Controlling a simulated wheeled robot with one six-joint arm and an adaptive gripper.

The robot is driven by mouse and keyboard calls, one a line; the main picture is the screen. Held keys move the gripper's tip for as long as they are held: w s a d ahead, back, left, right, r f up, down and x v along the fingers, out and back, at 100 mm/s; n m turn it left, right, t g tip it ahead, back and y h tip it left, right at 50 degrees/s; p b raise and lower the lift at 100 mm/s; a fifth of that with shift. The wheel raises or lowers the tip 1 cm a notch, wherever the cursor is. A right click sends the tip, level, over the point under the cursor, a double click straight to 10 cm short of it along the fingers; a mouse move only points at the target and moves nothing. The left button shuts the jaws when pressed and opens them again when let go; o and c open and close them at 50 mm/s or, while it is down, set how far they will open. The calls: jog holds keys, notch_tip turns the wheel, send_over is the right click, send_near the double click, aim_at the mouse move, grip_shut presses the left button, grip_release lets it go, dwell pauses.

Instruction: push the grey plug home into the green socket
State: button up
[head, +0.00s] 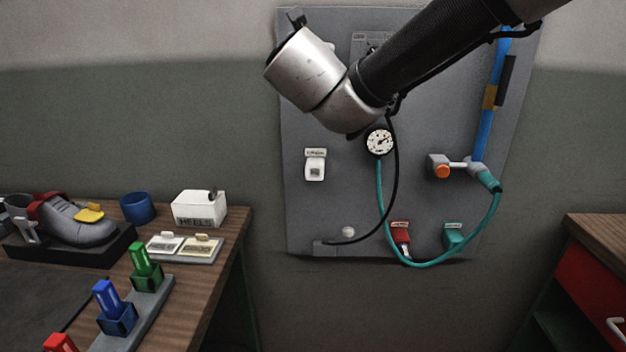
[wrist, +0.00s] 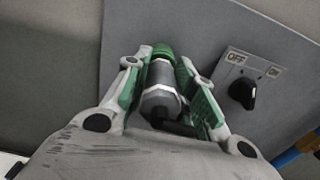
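In the wrist view the grey plug (wrist: 160,80) sits lengthwise between the fingers of my gripper (wrist: 162,68). The fingers, with green pads, lie along both its sides, and my gripper appears shut on it. A dark cable leaves its near end. A round green piece (wrist: 162,50), apparently the green socket, shows at the plug's far end against the grey panel. I cannot tell how deep the plug sits in it. In the head view my arm's wrist hides my gripper, the plug and that spot on the panel.
On the panel (head: 345,215) are a gauge (head: 380,142), a red block (head: 401,233), a teal block (head: 454,237) and an orange-ended valve (head: 442,171). An OFF/ON knob (wrist: 242,92) is right of the plug. A black cable (head: 385,205) hangs below my arm. A workbench (head: 215,270) stands left.

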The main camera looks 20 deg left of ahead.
jog(key=o, duration=0.5)
jog(key=shift+o, duration=0.2)
